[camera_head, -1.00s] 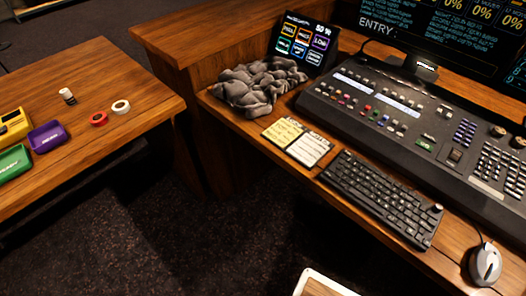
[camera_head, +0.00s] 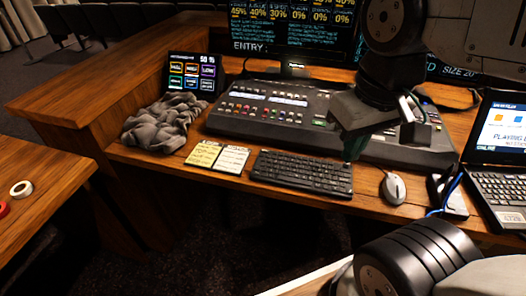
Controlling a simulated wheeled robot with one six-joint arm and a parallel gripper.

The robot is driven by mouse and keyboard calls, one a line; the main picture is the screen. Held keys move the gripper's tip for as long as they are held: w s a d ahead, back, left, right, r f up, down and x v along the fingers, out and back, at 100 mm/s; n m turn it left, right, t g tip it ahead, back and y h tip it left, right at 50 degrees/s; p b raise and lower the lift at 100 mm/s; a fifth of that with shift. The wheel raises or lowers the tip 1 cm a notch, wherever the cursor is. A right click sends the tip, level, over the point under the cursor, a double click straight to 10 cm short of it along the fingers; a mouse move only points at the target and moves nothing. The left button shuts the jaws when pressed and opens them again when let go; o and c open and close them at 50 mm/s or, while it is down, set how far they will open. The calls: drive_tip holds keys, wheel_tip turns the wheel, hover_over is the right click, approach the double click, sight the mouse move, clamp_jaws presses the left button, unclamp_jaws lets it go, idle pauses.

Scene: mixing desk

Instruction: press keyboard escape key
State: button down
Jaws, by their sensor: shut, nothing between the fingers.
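The black keyboard (camera_head: 302,173) lies on the wooden desk (camera_head: 150,157) in front of the mixing console. Its keys are too small to read, so I cannot make out the escape key by its label. My gripper (camera_head: 351,154) is shut and empty. It points downward just behind the far right corner of the keyboard, in front of the console. I cannot tell its exact height above the desk. My arm hides part of the console and the monitor.
The mixing console (camera_head: 265,112) stands behind the keyboard. Two note cards (camera_head: 217,157) lie to its left, near a grey crumpled cloth (camera_head: 163,125). A white mouse (camera_head: 394,188) is to its right, then a black device (camera_head: 447,194) with a blue cable and a laptop (camera_head: 497,185).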

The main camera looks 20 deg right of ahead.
drive_tip(key=w+d+f+n+h, duration=0.2)
drive_tip(key=w+n+h, duration=0.1)
drive_tip(key=w, duration=0.5)
drive_tip(key=n+t+h, duration=0.3)
drive_tip(key=n+h, duration=0.2)
drive_tip(key=n, duration=0.7)
hover_over(265, 151)
drive_tip(key=a, duration=0.1)
wheel_tip(265, 151, down, 11)
drive_tip(key=shift+s+r, duration=0.1)
drive_tip(key=shift+s, duration=0.05)
drive_tip(key=shift+f, duration=4.4)
drive_tip(key=shift+f, duration=0.1)
drive_tip(key=shift+f, duration=0.3)
